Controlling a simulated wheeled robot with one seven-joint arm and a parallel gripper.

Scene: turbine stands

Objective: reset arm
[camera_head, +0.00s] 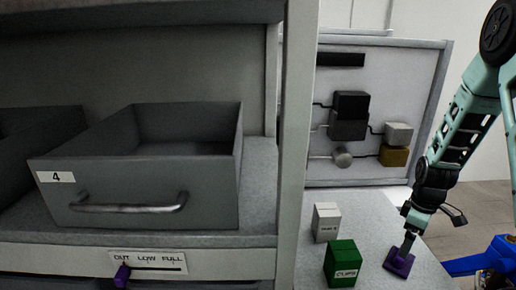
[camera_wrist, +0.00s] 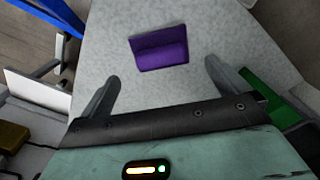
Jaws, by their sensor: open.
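My arm comes down at the right of the head view, with my gripper (camera_head: 409,236) low over the grey worktop (camera_head: 370,225). In the wrist view my gripper (camera_wrist: 162,80) has its two fingers spread wide with nothing between them. A purple piece (camera_wrist: 160,48) with a flat back and a raised block lies on the worktop just beyond the fingertips. It also shows in the head view (camera_head: 399,263), right under the gripper. The small gap between them is hard to judge.
A green box (camera_head: 342,264) and a white box (camera_head: 326,222) stand left of the gripper. A shelf post (camera_head: 297,140) and a grey drawer bin labelled 4 (camera_head: 105,195) are further left. A panel with blocks (camera_head: 375,110) stands behind. A blue frame (camera_head: 490,262) is at right.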

